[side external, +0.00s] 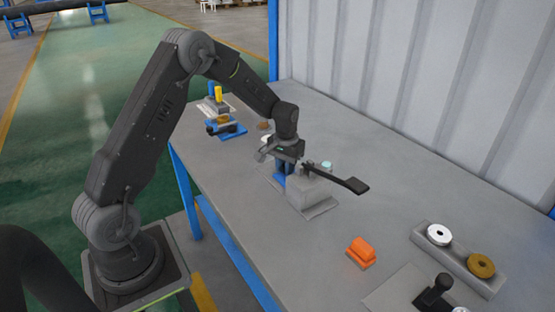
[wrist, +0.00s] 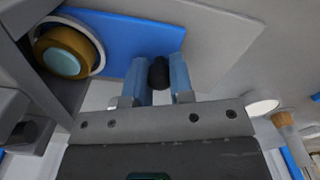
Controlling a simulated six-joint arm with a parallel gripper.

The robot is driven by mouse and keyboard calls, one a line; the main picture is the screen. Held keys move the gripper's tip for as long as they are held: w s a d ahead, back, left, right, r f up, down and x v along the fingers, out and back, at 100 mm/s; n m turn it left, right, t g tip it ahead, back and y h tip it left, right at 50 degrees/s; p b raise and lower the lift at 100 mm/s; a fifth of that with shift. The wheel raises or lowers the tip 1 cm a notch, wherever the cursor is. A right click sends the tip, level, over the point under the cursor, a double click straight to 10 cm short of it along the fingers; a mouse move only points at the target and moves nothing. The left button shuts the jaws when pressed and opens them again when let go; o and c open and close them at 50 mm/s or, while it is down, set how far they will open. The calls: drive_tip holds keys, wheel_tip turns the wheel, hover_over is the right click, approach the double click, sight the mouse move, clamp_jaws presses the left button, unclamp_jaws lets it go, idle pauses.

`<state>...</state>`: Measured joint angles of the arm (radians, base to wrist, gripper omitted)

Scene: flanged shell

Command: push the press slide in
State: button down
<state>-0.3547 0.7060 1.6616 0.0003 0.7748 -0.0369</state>
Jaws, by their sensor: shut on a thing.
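In the side view, my gripper (side external: 284,168) is low over the left side of a grey press block (side external: 312,192) that has a long black lever (side external: 345,181). In the wrist view, the two blue fingers of my gripper (wrist: 160,85) are closed around a small dark rounded knob (wrist: 159,71), which seems to belong to the press slide. A blue plate (wrist: 118,32) lies behind the knob. Beside it, a brass ring with a teal centre (wrist: 62,52) sits in a pale round seat. How far in the slide stands is hidden.
An orange block (side external: 361,252) lies to the right of the press. A grey holder with a white ring (side external: 439,235) and a brass ring (side external: 481,265) is at the far right, near a black-handled fixture (side external: 435,294). A blue fixture (side external: 226,129) stands at the back left. A ribbed wall lines the bench.

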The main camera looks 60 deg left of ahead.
drive_tip(key=shift+d, duration=0.2)
drive_tip(key=c, duration=1)
unclamp_jaws()
wheel_tip(320, 180, up, 14)
wheel_tip(320, 180, down, 13)
drive_tip(key=shift+f, duration=0.1)
idle(0.5)
